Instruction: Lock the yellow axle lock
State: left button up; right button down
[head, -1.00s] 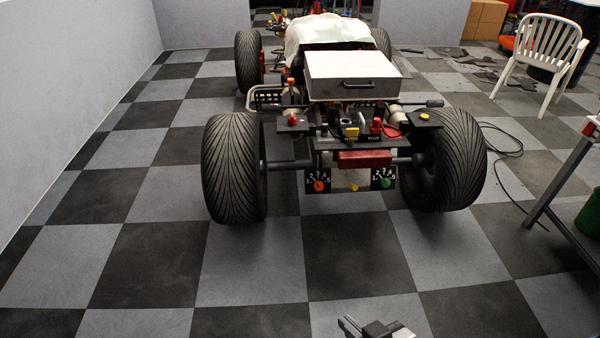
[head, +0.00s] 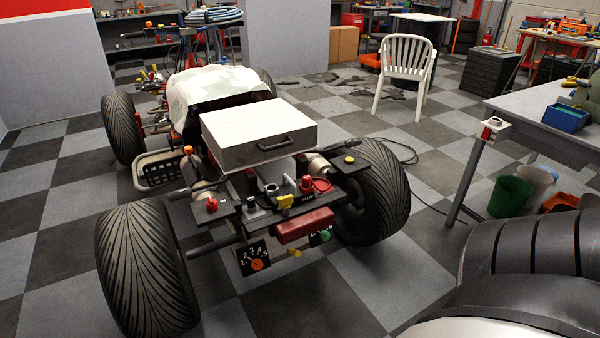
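The stripped quad shows its near end to me. Several yellow parts are on it, and I cannot tell for sure which is the axle lock. A short yellow peg (head: 294,252) sits low between two numbered dials. A yellow block (head: 285,201) is on the dark plate above the red box. A round yellow knob (head: 349,160) sits on the right-hand black plate, opposite a red knob (head: 211,205) on the left-hand plate. Neither gripper shows in the head view, and nothing of mine touches the quad.
Large tyres (head: 146,268) flank the quad's near end, the right one (head: 374,203) close to the plate. A workbench (head: 538,112) stands at right with a green bucket (head: 509,196) beneath. A white chair (head: 405,72) stands behind. Open floor (head: 330,290) lies in front of the quad.

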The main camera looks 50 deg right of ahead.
aim_at(298, 252)
jog(key=z, duration=0.6)
jog(key=i, duration=0.6)
jog(key=z, duration=0.7)
jog(key=i, duration=0.45)
jog(key=u, duration=0.05)
